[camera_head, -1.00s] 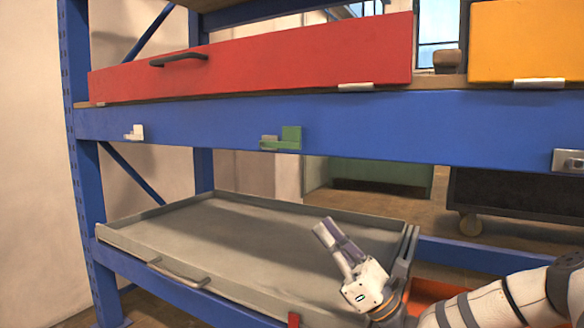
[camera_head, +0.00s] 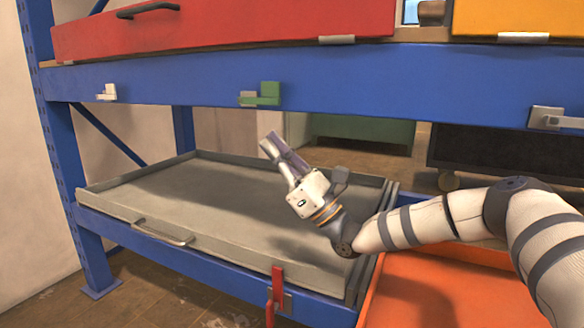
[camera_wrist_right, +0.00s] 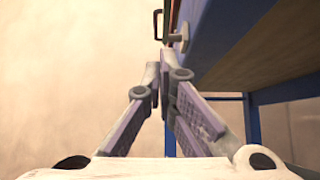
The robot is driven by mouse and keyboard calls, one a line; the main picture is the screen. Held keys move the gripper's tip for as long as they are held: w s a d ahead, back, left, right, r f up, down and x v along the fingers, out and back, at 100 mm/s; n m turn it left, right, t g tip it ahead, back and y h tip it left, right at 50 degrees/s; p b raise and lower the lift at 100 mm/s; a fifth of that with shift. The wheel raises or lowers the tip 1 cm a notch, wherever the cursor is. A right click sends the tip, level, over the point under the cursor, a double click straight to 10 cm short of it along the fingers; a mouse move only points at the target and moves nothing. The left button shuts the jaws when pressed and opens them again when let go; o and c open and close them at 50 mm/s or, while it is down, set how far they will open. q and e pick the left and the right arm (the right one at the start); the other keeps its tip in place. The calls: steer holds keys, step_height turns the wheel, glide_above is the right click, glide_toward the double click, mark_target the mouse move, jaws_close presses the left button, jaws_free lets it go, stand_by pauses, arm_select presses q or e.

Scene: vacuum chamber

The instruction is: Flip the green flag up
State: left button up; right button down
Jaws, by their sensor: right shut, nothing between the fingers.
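The green flag (camera_head: 268,93) is a small green latch with a grey part at its left, mounted on the blue shelf beam (camera_head: 340,88). It looks L-shaped, with its taller part at the right end. My right gripper (camera_head: 270,140) is shut and empty. In the head view its fingertips point up and left, a little below the green flag and apart from it. In the right wrist view the gripper (camera_wrist_right: 165,70) shows with its fingers together. A pale latch (camera_wrist_right: 180,37) is beyond the fingertips there. My left gripper is not in view.
A white latch (camera_head: 107,92) and a metal latch (camera_head: 555,119) sit on the same beam. A red drawer (camera_head: 230,35) and a yellow box (camera_head: 510,18) rest above it. Below are a grey tray (camera_head: 135,208), a red latch (camera_head: 277,290) and an orange tray (camera_head: 420,295).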

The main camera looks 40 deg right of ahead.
mark_target(278, 97)
step_height(278, 97, up, 4)
steer(key=shift+r+p, duration=0.1)
steer(key=shift+p, duration=0.4)
steer(key=shift+s+r+p, duration=0.15)
steer(key=shift+r+p, duration=0.15)
steer(key=shift+r, duration=0.1)
steer(key=shift+s+d+r+p, duration=0.1)
steer(key=shift+s+r+p, duration=0.1)
steer(key=shift+r+p, duration=0.25)
steer(key=shift+s+d+r+p, duration=0.1)
steer(key=shift+s+r+p, duration=0.1)
steer(key=shift+r, duration=0.45)
steer(key=shift+r+p, duration=0.5)
steer(key=shift+r, duration=0.7)
